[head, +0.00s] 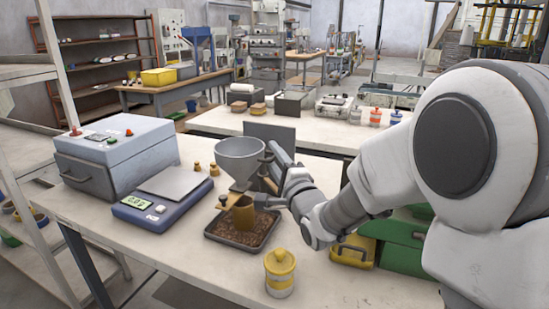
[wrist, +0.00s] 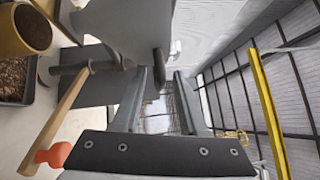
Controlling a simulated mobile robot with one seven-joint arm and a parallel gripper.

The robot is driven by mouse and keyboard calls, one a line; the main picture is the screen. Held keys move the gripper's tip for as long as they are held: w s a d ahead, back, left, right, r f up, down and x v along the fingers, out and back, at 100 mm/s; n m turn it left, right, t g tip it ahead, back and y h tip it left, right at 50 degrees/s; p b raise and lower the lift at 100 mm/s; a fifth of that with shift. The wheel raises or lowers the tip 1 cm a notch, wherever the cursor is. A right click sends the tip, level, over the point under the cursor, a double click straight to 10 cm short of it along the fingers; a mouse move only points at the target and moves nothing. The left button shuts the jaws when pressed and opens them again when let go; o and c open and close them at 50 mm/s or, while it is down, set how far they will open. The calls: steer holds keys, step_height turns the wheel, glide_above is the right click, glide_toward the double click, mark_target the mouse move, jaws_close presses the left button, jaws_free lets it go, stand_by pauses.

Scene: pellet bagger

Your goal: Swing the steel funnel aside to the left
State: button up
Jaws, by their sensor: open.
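In the wrist view a large grey surface (wrist: 125,28), seemingly the funnel, fills the top left. A dark rounded bar (wrist: 160,64) shows beside it, at the gap between my fingertips. My gripper (head: 272,165) is just right of the funnel. In the wrist view my gripper (wrist: 163,76) is open, with one finger each side of the gap. I cannot tell whether a finger touches the bar.
A blue scale (head: 158,208), grey box machine (head: 115,150) and brass weights (head: 214,169) stand left. A yellow-lidded jar (head: 280,275) stands in front. A wooden handle with an orange end (wrist: 68,118) crosses the wrist view's left.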

jaws_close()
steer(key=shift+r, duration=0.3)
stand_by(1.1)
